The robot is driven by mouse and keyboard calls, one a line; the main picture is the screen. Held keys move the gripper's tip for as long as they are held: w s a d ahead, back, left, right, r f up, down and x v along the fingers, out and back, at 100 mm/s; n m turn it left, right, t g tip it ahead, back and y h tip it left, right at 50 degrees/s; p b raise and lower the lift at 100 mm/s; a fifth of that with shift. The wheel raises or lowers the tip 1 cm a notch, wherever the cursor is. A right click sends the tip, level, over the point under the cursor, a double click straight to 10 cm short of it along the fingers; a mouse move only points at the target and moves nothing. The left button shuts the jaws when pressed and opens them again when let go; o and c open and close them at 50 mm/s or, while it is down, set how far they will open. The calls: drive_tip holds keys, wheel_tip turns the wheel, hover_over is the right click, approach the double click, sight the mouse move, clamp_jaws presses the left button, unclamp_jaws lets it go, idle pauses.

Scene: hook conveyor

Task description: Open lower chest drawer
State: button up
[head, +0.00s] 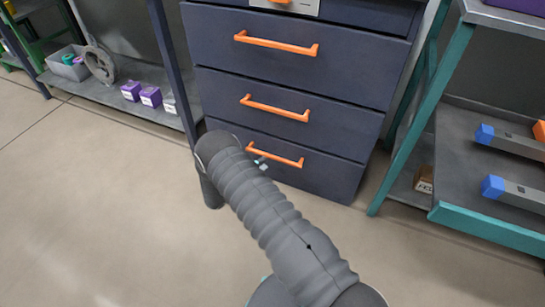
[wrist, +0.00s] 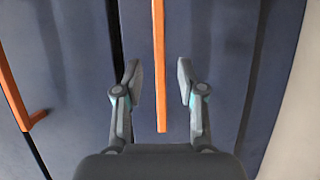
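The dark blue chest (head: 300,80) has drawers with orange bar handles. The lower drawer (head: 325,178) looks shut, flush with the front. Its orange handle (head: 283,156) is partly covered by my arm at its left end. My gripper (head: 261,162) is at the left part of that handle, mostly hidden behind my wrist. In the wrist view my gripper (wrist: 160,78) is open, one finger on each side of the lower handle (wrist: 158,65), with gaps on both sides. I cannot tell how deep the bar sits between the fingers.
The middle drawer's handle (head: 274,108) is above; it also shows at the left of the wrist view (wrist: 17,85). A teal-framed rack (head: 440,130) stands close on the right. A grey shelf (head: 125,100) with small boxes is on the left. The floor (head: 90,210) in front is clear.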

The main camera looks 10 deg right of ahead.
sight(272, 158)
drive_tip(key=shift+x, duration=3.15)
drive_tip(key=shift+s, duration=0.1)
